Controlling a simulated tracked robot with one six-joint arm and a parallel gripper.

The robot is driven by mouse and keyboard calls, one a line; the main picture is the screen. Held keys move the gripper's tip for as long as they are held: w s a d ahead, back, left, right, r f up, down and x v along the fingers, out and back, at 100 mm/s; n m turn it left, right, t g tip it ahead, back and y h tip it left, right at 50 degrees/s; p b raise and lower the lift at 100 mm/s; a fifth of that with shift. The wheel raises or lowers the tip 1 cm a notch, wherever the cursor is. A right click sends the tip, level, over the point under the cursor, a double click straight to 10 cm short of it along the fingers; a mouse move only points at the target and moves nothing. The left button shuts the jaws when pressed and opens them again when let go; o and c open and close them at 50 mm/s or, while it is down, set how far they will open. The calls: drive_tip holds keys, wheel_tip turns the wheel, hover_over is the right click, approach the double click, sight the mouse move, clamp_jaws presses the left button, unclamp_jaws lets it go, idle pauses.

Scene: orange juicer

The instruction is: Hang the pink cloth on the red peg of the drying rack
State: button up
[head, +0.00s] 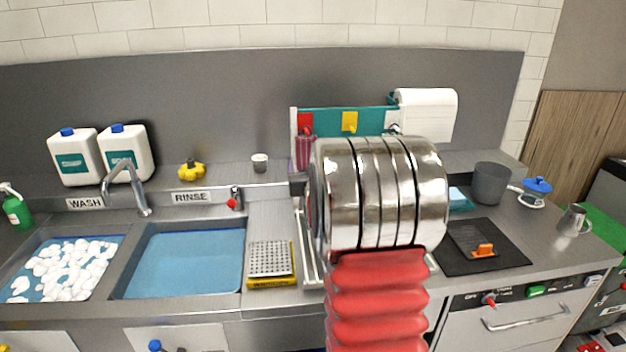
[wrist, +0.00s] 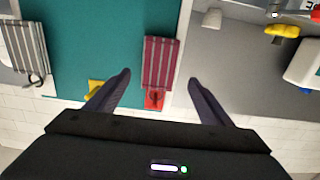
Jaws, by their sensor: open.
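The pink cloth (head: 305,153), dark pink with pale stripes, hangs straight down below the red peg plate (head: 305,121) at the left end of the teal rack board (head: 322,119). In the wrist view, which looks upside down, the cloth (wrist: 160,62) meets the red plate (wrist: 154,100) at a small dark hook. A loop over the hook is too small to make out clearly. My gripper (wrist: 159,77) is open. Its two dark fingers stand apart, one on each side of the cloth in the picture, and neither visibly touches it. My arm hides the gripper in the head view.
An empty yellow peg plate (head: 349,121) is beside the red one. A grey striped cloth (wrist: 26,48) hangs at the board's other end. A paper roll (head: 428,114) stands to the right. A small white cup (head: 259,163) is left of the rack. Two sinks lie further left.

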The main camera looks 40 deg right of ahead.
drive_tip(key=v, duration=1)
drive_tip(key=shift+s+a, duration=0.25)
drive_tip(key=shift+f, duration=0.1)
drive_tip(key=s+a+f+g+y, duration=0.2)
drive_tip(key=s+f+g, duration=0.15)
drive_tip(key=f, duration=0.65)
drive_tip(key=s+a+f+g+y, duration=0.1)
drive_tip(key=a, duration=0.1)
drive_tip(key=s+a+f+g+y, duration=0.1)
drive_tip(key=a, duration=0.1)
drive_tip(key=s+a+f+g+y, duration=0.1)
drive_tip(key=a, duration=0.2)
drive_tip(key=shift+s+f+n+g, duration=0.25)
drive_tip(key=shift+s+f+n, duration=0.05)
drive_tip(key=shift+s+f, duration=0.05)
drive_tip(key=s+a+r+n+y, duration=0.1)
drive_tip(key=s+a+r+n, duration=0.1)
drive_tip(key=s+a, duration=0.3)
drive_tip(key=s+a+r+n+g+y, duration=0.1)
drive_tip(key=s+a, duration=0.4)
drive_tip(key=a, duration=0.8)
drive_tip(key=s+a+r+n+g+y, duration=0.1)
drive_tip(key=s+a+r+n+y, duration=0.1)
drive_tip(key=s+a+r, duration=0.3)
drive_tip(key=a+n, duration=0.1)
drive_tip(key=a, duration=0.3)
drive_tip(key=shift+s+a+y, duration=0.3)
drive_tip(key=shift+s+y, duration=0.05)
drive_tip(key=shift+y, duration=0.05)
